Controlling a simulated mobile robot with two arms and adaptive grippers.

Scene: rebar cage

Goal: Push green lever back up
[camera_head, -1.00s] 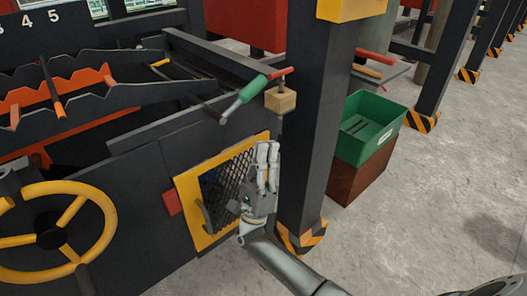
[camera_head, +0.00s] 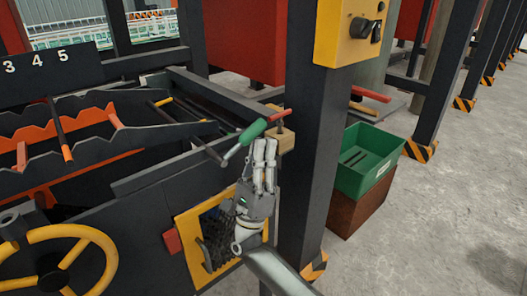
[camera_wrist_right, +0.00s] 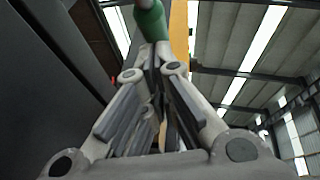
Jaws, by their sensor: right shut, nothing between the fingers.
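The green lever (camera_head: 252,131) sticks out at a slant from the top front corner of the dark machine. Its grip also shows at the top of the right wrist view (camera_wrist_right: 151,22). My right gripper (camera_head: 265,145) is shut and empty, its fingers pointing up. The fingertips are just below and beside the green grip; in the right wrist view they appear close under it. I cannot tell whether they touch. My left gripper is not in view.
A dark post (camera_head: 318,130) with a yellow switch box (camera_head: 343,40) stands right of the lever. A wooden block (camera_head: 287,140) is behind my fingers. Below are a yellow-framed mesh panel (camera_head: 187,235) and a yellow handwheel (camera_head: 98,265). A green bin (camera_head: 365,175) sits right of the post.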

